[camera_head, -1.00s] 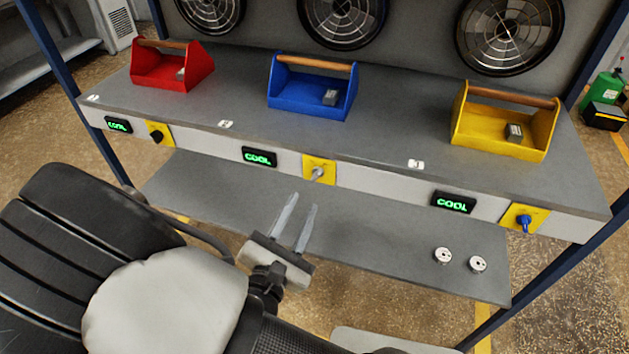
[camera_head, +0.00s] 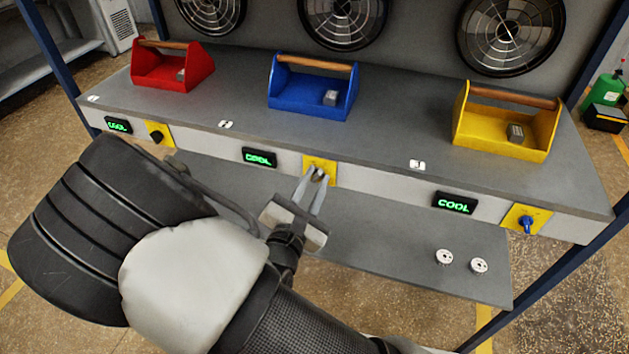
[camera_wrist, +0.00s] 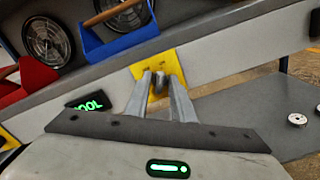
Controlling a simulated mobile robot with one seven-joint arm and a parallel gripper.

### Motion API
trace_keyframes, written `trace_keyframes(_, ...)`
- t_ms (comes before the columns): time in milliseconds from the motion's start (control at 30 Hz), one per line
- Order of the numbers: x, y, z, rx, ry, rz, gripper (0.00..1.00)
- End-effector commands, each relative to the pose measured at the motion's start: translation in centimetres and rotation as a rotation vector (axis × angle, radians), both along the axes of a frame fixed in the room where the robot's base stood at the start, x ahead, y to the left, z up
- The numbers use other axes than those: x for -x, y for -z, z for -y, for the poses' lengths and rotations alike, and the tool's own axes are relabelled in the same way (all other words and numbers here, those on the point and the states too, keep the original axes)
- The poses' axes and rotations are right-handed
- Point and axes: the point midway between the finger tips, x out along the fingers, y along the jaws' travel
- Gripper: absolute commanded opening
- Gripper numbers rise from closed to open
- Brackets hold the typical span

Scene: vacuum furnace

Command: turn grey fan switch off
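The grey fan switch (camera_head: 319,174) is a small knob on a yellow plate (camera_head: 331,165) at the middle of the bench's front edge. It also shows in the wrist view (camera_wrist: 158,79), partly hidden by my fingers. My gripper (camera_head: 318,170) is in front of it, with one fingertip on each side of the knob. In the wrist view my gripper (camera_wrist: 158,76) has a gap between its fingers and looks open. I cannot tell whether the fingers touch the knob. A display left of the switch reads COOL in green (camera_head: 259,157).
A black switch (camera_head: 158,134) is at the left and a blue switch (camera_head: 526,224) at the right. Red (camera_head: 155,72), blue (camera_head: 295,98) and yellow (camera_head: 480,130) boxes stand on the bench, before several round fans. Two white discs lie on the lower shelf (camera_head: 390,230).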

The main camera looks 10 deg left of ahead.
Motion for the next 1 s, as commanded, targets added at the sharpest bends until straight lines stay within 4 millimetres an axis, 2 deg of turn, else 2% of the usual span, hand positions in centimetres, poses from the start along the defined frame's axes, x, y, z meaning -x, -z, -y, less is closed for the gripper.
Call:
trace_keyframes(267, 0.03, -0.08, 0.00, 0.014, 0.000, -0.001, 0.00)
trace_keyframes(467, 0.01, -0.26, 0.00, 0.089, 0.001, -0.007, 0.00)
trace_keyframes(1000, 0.05, -0.39, -0.15, 0.555, 0.000, -0.045, 0.00)
